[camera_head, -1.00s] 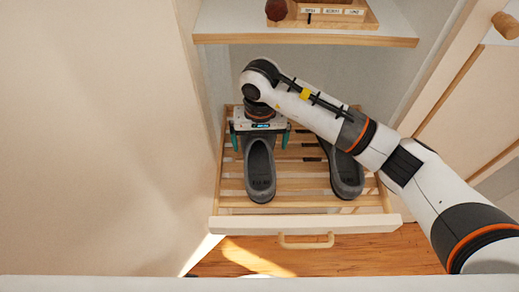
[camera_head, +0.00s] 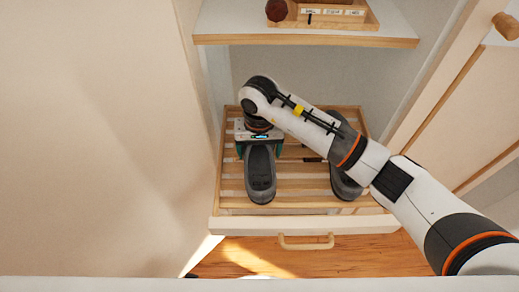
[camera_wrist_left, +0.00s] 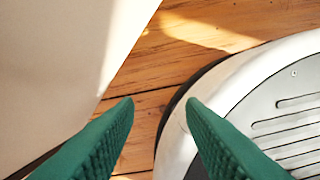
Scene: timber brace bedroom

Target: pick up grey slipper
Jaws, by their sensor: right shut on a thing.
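A grey slipper (camera_head: 261,178) is at the left side of the pulled-out slatted drawer (camera_head: 300,224) in the head view. My right gripper (camera_head: 260,150) comes down over its far end and is shut on it; the arm hides that end. Whether the slipper touches the slats is hard to tell. A second grey slipper (camera_head: 344,184) lies to the right in the drawer, partly covered by my right arm. In the left wrist view, my left gripper (camera_wrist_left: 158,102) has its green fingers apart, with nothing between them, above the floor.
A shelf (camera_head: 310,40) with a wooden tray (camera_head: 335,22) and a dark round object (camera_head: 276,10) is above the drawer's back. A pale panel (camera_head: 100,140) stands at left, a cabinet door (camera_head: 470,110) at right. Wooden floor (camera_head: 340,262) shows in front.

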